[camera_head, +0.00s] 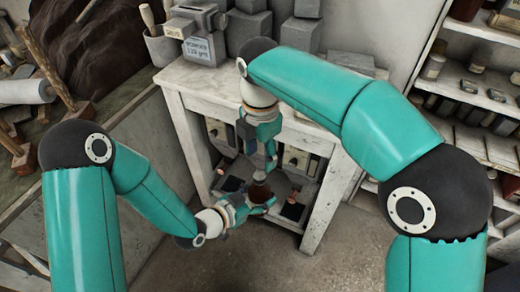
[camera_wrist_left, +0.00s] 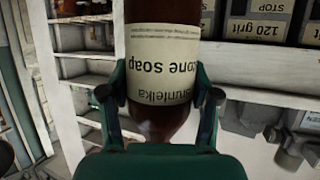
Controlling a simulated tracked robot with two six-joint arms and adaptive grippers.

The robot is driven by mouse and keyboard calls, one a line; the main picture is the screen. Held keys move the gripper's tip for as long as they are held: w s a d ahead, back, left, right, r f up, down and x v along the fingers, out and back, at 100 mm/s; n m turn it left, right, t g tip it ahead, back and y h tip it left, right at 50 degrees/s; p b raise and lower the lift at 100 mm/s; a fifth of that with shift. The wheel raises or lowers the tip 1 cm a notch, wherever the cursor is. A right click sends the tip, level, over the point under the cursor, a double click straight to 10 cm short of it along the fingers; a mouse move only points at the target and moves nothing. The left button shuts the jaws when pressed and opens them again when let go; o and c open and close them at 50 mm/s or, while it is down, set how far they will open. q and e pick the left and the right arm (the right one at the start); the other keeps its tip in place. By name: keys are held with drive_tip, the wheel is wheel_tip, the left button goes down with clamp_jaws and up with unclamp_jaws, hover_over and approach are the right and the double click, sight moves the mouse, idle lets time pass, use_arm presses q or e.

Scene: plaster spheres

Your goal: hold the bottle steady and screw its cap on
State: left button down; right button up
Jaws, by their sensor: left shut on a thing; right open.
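The brown bottle (camera_head: 260,192) is small in the head view, in front of the white workbench. In the left wrist view it is large, a brown bottle (camera_wrist_left: 165,128) with a cream label whose print reads upside down. My left gripper (camera_head: 262,203) is shut on it, with one finger on each side of the label in the left wrist view (camera_wrist_left: 160,97). My right gripper (camera_head: 270,158) is open, pointing down just above the bottle. The cap is too small or hidden to make out, and I cannot tell whether the right gripper touches anything.
The white workbench (camera_head: 183,78) stands behind, with grey blocks (camera_head: 247,28), a labelled box (camera_head: 203,48) and a pot of tools (camera_head: 163,46) on top. Shelves with jars (camera_head: 433,67) line the right wall. Grey floor (camera_head: 255,262) is clear below the bottle.

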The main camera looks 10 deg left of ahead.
sight(259, 175)
drive_tip(key=shift+a+r, duration=0.15)
drive_tip(key=shift+r, duration=0.15)
drive_tip(key=shift+f, duration=4)
drive_tip(key=shift+c, duration=0.2)
